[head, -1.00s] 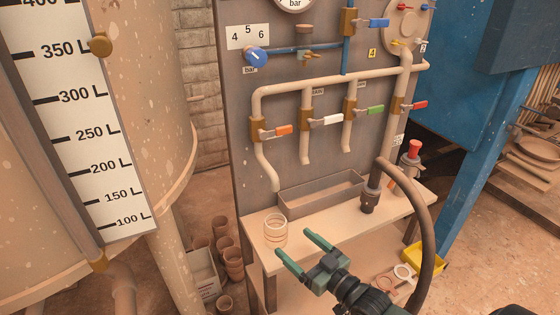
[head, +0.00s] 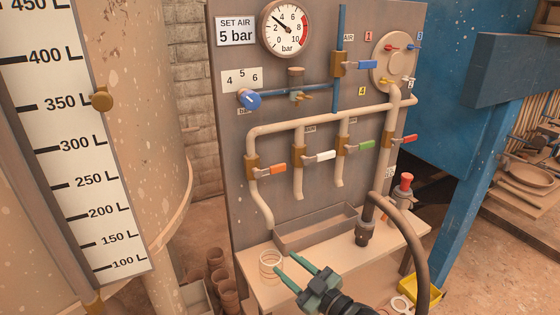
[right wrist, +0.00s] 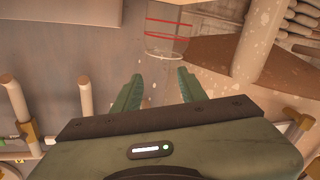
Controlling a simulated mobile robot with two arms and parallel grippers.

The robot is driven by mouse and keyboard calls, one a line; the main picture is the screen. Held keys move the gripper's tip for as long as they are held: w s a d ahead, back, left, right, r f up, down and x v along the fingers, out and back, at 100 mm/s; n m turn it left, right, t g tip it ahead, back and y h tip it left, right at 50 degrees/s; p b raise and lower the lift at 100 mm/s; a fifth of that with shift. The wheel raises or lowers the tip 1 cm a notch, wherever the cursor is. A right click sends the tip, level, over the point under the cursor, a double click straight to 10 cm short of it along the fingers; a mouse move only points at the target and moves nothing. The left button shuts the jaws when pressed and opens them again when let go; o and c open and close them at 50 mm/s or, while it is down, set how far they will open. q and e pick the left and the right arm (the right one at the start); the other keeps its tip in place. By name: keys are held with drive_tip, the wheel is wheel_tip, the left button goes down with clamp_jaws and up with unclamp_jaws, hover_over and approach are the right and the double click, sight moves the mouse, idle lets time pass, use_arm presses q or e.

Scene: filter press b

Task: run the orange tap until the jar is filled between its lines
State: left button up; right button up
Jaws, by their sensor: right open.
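The clear jar (head: 271,265) stands upright on the pale bench, below and a little in front of the orange tap's pipe. It looks empty. In the right wrist view the jar (right wrist: 165,40) shows two red lines. The orange tap (head: 275,169) is on the leftmost drop pipe; its lever points right, across the pipe. No flow shows at its spout (head: 267,223). My right gripper (head: 288,264) is open and empty, its fingertips just right of the jar in the head view. Its fingers also show in the right wrist view (right wrist: 157,80). My left gripper is out of view.
White (head: 325,156), green (head: 366,145) and red (head: 409,138) taps sit along the same panel. A grey trough (head: 318,230) lies behind the jar. A dark hose (head: 425,235) curves down at the right. A tank with a litre scale (head: 85,160) stands left.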

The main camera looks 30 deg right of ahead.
drive_tip(key=w+d+r+n+h+p, duration=0.1)
drive_tip(key=w+r+n+p, duration=0.15)
drive_tip(key=r, duration=0.35)
drive_tip(key=w+r+n+p, duration=0.1)
drive_tip(key=r+n+p, duration=0.25)
drive_tip(key=r, duration=0.25)
drive_tip(key=n+h+p, duration=0.3)
drive_tip(key=n+p, duration=0.1)
drive_tip(key=n, duration=0.2)
approach(284, 169)
drive_tip(key=w, duration=0.3)
use_arm(q)
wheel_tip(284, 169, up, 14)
drive_tip(key=p, duration=0.2)
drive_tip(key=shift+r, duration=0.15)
use_arm(e)
drive_tip(key=shift+t, duration=0.3)
drive_tip(key=w, duration=0.7)
drive_tip(key=shift+w+d+f, duration=0.15)
drive_tip(key=shift+w+d, duration=0.1)
drive_tip(key=shift+w, duration=0.05)
clamp_jaws()
drive_tip(key=shift+f, duration=0.1)
